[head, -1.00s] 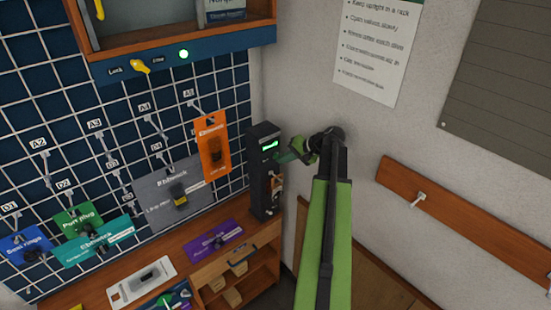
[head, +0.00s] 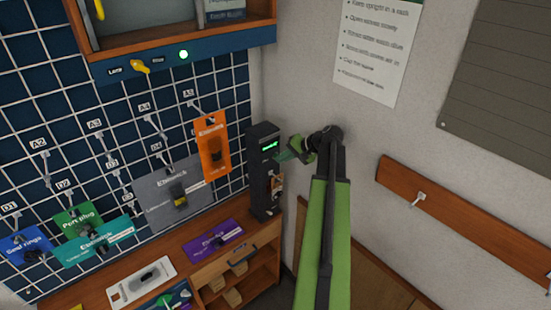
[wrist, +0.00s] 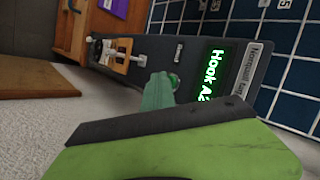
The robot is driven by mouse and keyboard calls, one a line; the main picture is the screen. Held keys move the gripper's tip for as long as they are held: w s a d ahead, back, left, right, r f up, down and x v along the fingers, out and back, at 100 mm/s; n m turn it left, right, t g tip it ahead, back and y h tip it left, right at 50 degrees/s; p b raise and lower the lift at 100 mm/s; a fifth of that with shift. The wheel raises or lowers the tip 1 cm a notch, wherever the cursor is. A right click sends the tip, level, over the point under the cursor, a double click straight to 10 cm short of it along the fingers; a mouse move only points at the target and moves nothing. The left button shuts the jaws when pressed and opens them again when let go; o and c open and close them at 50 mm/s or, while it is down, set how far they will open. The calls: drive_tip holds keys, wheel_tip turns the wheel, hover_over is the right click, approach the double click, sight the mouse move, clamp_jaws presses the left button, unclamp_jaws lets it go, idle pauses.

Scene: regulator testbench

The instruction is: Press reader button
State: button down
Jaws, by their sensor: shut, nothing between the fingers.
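The reader (head: 263,170) is a tall black unit standing on the wooden bench by the wall corner. Its lit green display (wrist: 205,74) reads "Hook A2" in the wrist view. My gripper (head: 283,155) is shut and empty, its green tip at the reader's front just below the display. In the wrist view my gripper (wrist: 160,90) points at a round green button (wrist: 174,81) beside the display. The fingertip partly covers the button, and I cannot tell whether they touch.
A pegboard with labelled hooks and hanging packets, including an orange packet (head: 212,146), is left of the reader. A purple packet (head: 215,238) lies on the bench (head: 190,262). A wooden wall rail (head: 460,228) is at right.

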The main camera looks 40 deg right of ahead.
idle(0.5)
drive_tip(key=shift+s, duration=0.75)
drive_tip(key=shift+s, duration=0.1)
drive_tip(key=s, duration=0.5)
drive_tip(key=shift+a, duration=0.2)
